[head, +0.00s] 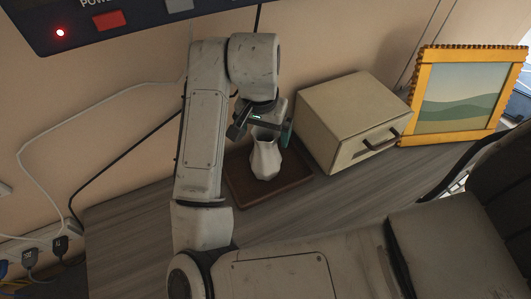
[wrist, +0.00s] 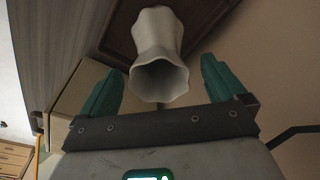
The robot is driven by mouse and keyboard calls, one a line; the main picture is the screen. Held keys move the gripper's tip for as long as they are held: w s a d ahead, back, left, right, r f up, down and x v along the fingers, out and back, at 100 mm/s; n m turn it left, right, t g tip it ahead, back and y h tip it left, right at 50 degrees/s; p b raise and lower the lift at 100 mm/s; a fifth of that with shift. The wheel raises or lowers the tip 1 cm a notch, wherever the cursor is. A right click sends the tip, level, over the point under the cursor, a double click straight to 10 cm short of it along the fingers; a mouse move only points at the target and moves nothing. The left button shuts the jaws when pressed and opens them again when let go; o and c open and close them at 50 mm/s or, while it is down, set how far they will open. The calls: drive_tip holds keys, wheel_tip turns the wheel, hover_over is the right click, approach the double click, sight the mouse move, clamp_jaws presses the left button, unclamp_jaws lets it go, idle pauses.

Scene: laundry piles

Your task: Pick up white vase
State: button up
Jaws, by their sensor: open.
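The white vase (head: 265,158) stands upright on a dark brown tray (head: 240,184) in the head view. It has a faceted body and a wavy open rim. My gripper (head: 264,132) is right above it, fingers spread at the height of the vase's top. In the wrist view, the vase (wrist: 159,60) shows with its mouth toward the camera, between and a little beyond the two green fingertips of my gripper (wrist: 160,75). The fingers are apart and I see no contact with the vase. The wrist hides part of the vase's top in the head view.
A cream box with a dark handle (head: 345,120) stands close to the right of the tray. A yellow-framed picture (head: 458,95) is further right. The grey wooden tabletop (head: 135,222) is clear at left. Cables (head: 95,97) run along the wall.

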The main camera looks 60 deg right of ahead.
sight(266, 153)
drive_tip(key=shift+d+f, duration=0.2)
drive_tip(key=shift+f, duration=0.55)
drive_tip(key=shift+d+f, duration=0.2)
drive_tip(key=shift+f, duration=0.6)
drive_tip(key=shift+d+f, duration=0.2)
drive_tip(key=shift+f, duration=0.55)
drive_tip(key=shift+c, duration=0.4)
drive_tip(key=c, duration=1.6)
